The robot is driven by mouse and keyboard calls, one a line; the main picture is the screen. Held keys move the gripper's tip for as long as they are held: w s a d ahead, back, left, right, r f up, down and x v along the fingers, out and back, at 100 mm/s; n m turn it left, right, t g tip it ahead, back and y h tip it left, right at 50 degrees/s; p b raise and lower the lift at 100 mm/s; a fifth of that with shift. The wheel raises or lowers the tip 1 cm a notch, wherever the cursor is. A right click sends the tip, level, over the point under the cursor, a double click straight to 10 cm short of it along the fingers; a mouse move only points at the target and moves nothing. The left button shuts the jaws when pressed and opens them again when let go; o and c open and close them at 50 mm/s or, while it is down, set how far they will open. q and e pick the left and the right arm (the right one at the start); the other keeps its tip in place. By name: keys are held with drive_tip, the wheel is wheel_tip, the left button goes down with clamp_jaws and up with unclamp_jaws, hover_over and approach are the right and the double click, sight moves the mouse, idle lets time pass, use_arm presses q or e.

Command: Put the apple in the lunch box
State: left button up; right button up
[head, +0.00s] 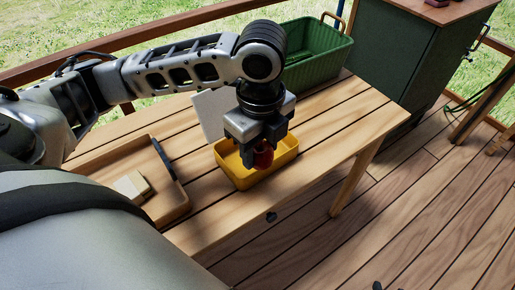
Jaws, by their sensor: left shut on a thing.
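The red apple (264,157) is between the fingers of my left gripper (259,157), which is shut on it. The yellow lunch box (241,179) sits open on the wooden table. The gripper points down and holds the apple over the lunch box opening, or partly within it; the exact height is hard to tell. The fingers hide part of the apple and part of the box's inside. My right gripper is not in view.
On the table (353,118), a wooden tray (172,210) with a pale block (132,186) and a dark-handled item stands left. A white board (212,112) lies behind the box. A green basket (318,57) stands at the back. A green cabinet (392,62) is beyond.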

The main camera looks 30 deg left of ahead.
use_arm(q)
drive_tip(key=m, duration=0.2)
drive_tip(key=s+m, duration=0.1)
drive_tip(key=shift+s+m, duration=0.1)
drive_tip(key=shift+m, duration=0.3)
drive_tip(key=w+a+f+m, duration=0.2)
drive_tip(key=w+f+m, duration=0.1)
drive_tip(key=w+a+f+m, duration=0.2)
drive_tip(key=w+f+m, duration=0.1)
drive_tip(key=m, duration=0.1)
drive_tip(key=w+a+f+m, duration=0.2)
drive_tip(key=w+f+m, duration=0.1)
drive_tip(key=m, duration=0.1)
drive_tip(key=shift+w+a+f, duration=0.1)
drive_tip(key=shift+f, duration=0.05)
drive_tip(key=shift+w+a+f, duration=0.2)
drive_tip(key=shift+w+f, duration=0.1)
drive_tip(key=shift+f, duration=0.15)
wheel_tip(320, 180, down, 3)
